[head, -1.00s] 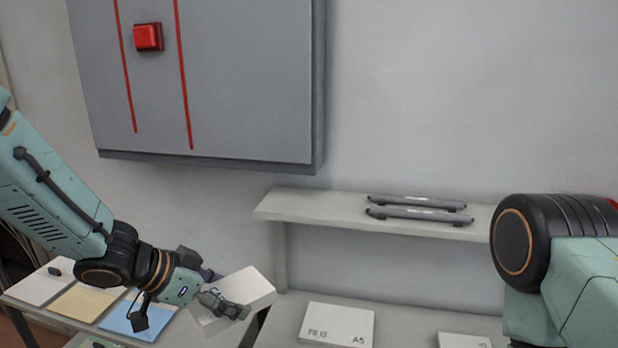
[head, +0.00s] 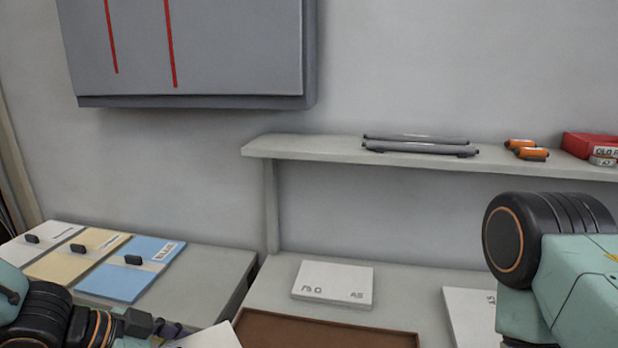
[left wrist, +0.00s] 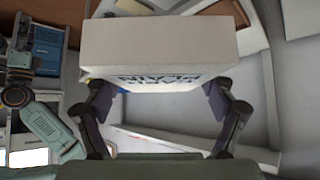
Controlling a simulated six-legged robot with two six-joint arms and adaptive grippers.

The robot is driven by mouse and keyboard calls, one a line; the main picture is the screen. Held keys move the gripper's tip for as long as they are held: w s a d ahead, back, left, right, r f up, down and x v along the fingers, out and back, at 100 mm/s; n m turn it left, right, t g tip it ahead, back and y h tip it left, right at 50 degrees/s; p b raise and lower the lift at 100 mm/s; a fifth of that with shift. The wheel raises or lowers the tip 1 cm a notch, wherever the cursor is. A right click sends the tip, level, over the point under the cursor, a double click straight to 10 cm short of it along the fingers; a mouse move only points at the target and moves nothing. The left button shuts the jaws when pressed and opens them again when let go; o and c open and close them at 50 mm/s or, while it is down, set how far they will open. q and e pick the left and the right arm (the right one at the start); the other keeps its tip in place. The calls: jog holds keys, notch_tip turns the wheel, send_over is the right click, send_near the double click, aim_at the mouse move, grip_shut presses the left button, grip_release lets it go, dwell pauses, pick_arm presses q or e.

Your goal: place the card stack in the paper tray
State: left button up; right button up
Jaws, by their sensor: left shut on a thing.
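My left gripper (left wrist: 158,92) is shut on the card stack (left wrist: 160,48), a thick white block with dark blue lettering, with one finger at each side in the left wrist view. In the head view the left gripper (head: 162,330) and a corner of the white stack (head: 212,339) show at the bottom edge; the rest is cut off. My right gripper is out of view.
A brown tray (head: 325,335) lies on the right table. White paper packs (head: 333,283) and (head: 470,318) lie near it. White, yellow and blue folders (head: 130,275) lie on the left table. A shelf (head: 330,152) above holds grey cartridges (head: 418,147), orange items and a red box (head: 590,145).

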pick_arm(q)
notch_tip(320, 180, down, 6)
jog(key=b, duration=0.5)
jog(key=shift+s+d+n+b, duration=0.15)
jog(key=shift+s+n+b, duration=0.05)
jog(key=shift+n+b, duration=0.2)
jog(key=shift+s, duration=0.15)
jog(key=shift+f, duration=0.1)
